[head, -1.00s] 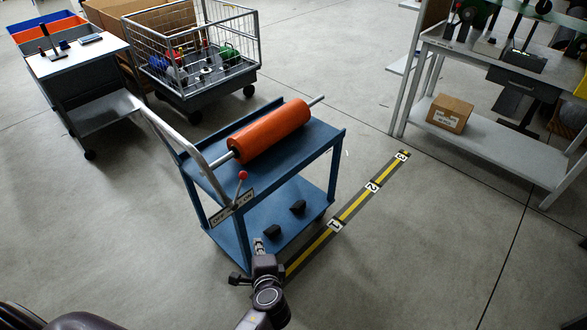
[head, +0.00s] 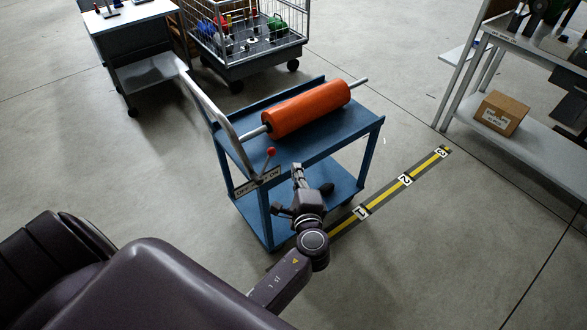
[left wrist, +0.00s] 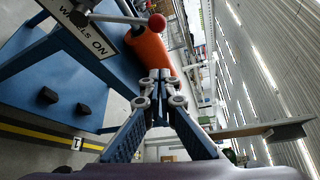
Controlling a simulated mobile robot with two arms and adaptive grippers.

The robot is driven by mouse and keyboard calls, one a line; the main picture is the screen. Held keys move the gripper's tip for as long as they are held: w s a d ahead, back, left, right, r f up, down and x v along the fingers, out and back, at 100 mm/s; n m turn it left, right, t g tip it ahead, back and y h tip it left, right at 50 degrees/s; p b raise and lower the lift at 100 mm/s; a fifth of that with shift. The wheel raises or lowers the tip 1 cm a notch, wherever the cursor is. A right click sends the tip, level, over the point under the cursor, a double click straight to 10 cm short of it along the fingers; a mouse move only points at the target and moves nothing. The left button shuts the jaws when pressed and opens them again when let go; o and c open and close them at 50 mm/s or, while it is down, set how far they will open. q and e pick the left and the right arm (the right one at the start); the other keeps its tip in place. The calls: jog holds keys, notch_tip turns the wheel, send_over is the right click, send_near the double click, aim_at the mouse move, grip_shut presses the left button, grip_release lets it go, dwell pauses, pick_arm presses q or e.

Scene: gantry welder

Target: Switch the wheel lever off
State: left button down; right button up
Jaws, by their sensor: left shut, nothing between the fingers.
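The wheel lever (head: 271,153) is a thin rod with a red ball knob at the near left corner of the blue cart (head: 365,128). It rises from a white OFF/ON plate (head: 259,182) and leans toward the ON side. In the left wrist view, the red knob (left wrist: 157,22) is above the fingertips, and the plate (left wrist: 85,33) reads "WHEELS ON". My left gripper (head: 298,170) is shut and empty. In the head view it is just right of the lever, apart from the knob. My right gripper is out of view.
An orange roller (head: 308,107) lies on the cart's top, beside a grey push handle (head: 215,115). Black blocks (left wrist: 83,109) sit on its lower shelf. A striped floor line (head: 385,195) runs to the right. A wire cage trolley (head: 240,70) stands behind. Open floor lies right.

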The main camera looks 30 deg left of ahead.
aim_at(266, 164)
pick_arm(q)
jog(key=w+a+p, duration=0.2)
jog(key=a, duration=0.4)
jog(key=shift+w+a+p, duration=0.35)
jog(key=shift+a+p, duration=0.05)
